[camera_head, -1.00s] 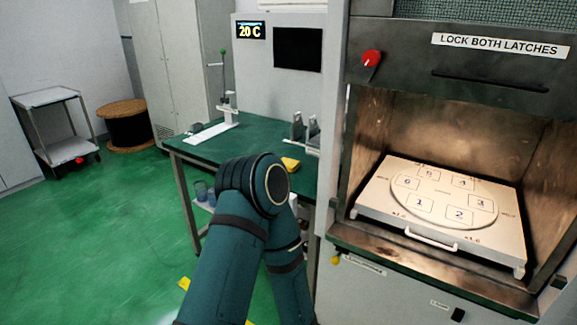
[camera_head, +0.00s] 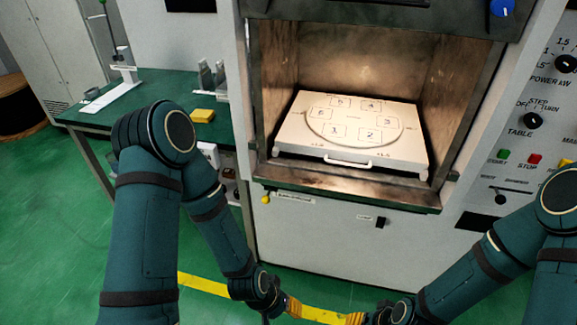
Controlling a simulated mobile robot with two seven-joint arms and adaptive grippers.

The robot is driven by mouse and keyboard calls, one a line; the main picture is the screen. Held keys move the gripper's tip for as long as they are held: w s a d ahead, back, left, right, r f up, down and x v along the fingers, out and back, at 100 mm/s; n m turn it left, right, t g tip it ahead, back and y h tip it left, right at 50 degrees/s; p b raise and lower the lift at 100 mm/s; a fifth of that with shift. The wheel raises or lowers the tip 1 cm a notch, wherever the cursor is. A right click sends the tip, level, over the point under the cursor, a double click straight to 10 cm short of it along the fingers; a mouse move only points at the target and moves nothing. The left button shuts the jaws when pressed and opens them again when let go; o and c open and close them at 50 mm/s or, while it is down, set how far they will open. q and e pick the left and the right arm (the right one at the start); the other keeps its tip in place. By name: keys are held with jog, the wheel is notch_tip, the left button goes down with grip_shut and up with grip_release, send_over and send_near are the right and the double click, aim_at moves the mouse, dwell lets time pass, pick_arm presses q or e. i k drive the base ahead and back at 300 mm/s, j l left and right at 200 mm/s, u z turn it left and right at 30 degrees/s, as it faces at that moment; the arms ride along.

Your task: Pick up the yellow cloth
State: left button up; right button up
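A small yellow folded-looking item (camera_head: 202,115), which appears to be the yellow cloth, lies on the green workbench (camera_head: 178,84), near its edge beside the oven. My left elbow is in front of the bench, to the left of the item. My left gripper (camera_head: 291,306) is low at the bottom of the view, below the oven front and well away from the item. My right gripper (camera_head: 357,318) is beside it at the bottom edge, partly cut off. Both look small and orange-yellow against the floor stripe, and their finger opening cannot be made out.
The oven chamber (camera_head: 345,63) is open, with a white numbered turntable tray (camera_head: 300,140) inside. Its front ledge (camera_head: 350,190) juts out. A white stand (camera_head: 113,95) and grey metal parts (camera_head: 213,80) are on the bench. A control panel (camera_head: 520,135) is at the right.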

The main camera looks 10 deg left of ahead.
aim_at(204, 115)
jog(key=i+j+z, duration=0.1)
jog(key=j, duration=0.4)
jog(key=i+j+z, duration=0.1)
jog(key=j, duration=0.4)
jog(key=i+j+z, duration=0.1)
jog(key=j, duration=0.4)
jog(key=i, duration=0.05)
